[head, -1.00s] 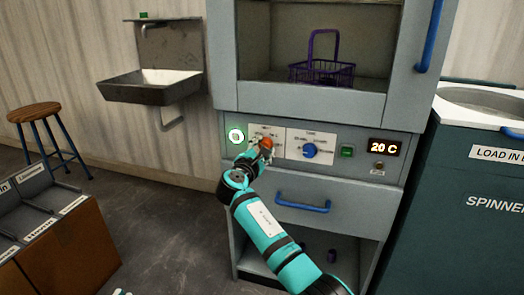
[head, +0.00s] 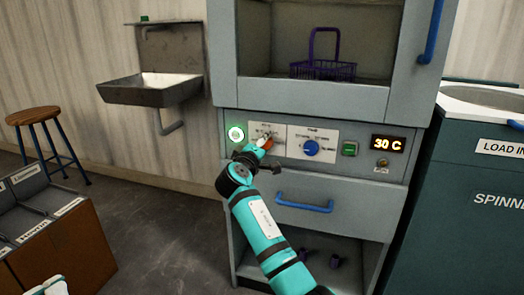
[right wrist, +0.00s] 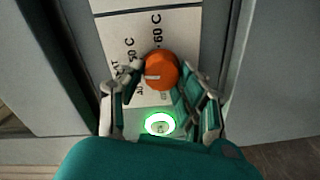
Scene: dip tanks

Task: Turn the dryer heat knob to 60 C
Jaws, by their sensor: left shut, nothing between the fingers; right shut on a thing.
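The orange heat knob (head: 267,143) is on the dryer's (head: 225,150) control panel, partly covered by my right gripper (head: 261,142). In the right wrist view, my right gripper's fingers (right wrist: 160,95) are closed around the sides of the orange knob (right wrist: 162,68). A pale mark shows on the knob's face. Labels 50 C and 60 C are readable beside it; others are partly hidden. The dryer display (head: 388,144) reads 30 C. My left gripper (head: 45,284) is shut and empty, partly cut off at the bottom left.
A blue knob (head: 311,148) and a green button (head: 349,149) are right of the orange knob. A lit green-ringed button (head: 236,134) is on its left. A blue drawer handle (head: 305,204) sits below. A purple basket (head: 322,68) is inside the dryer. The spinner (head: 480,190) stands at right.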

